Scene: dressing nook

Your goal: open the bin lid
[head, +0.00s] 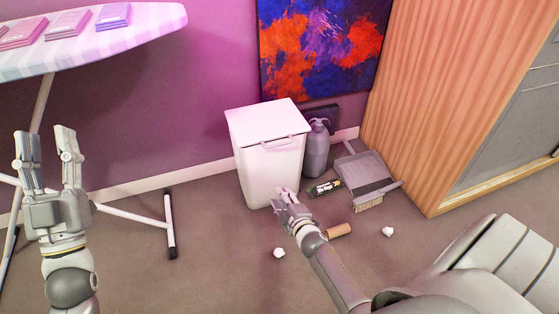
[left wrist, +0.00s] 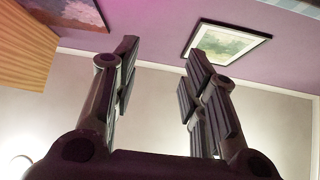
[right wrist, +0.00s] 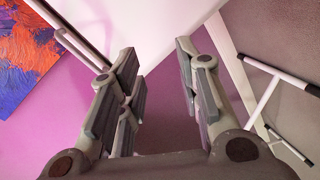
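A white bin (head: 268,172) with a flat lid (head: 266,120) stands on the floor against the purple wall. The lid lies shut and has a handle (head: 275,144) along its front edge. My right gripper (head: 281,192) is in front of the bin's lower front, below the handle. In the right wrist view its fingers (right wrist: 160,70) are apart and empty, with the white bin (right wrist: 150,18) beyond them. Whether it touches the bin I cannot tell. My left gripper (head: 46,138) is raised at the far left, fingers pointing up, open and empty, away from the bin.
A grey spray bottle (head: 316,150), dustpan (head: 366,174) and brush (head: 369,203) are right of the bin. A dark can (head: 324,188), a cardboard tube (head: 339,230) and crumpled paper (head: 279,253) litter the floor. An ironing board (head: 90,40) stands left, a wooden cabinet (head: 440,90) right.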

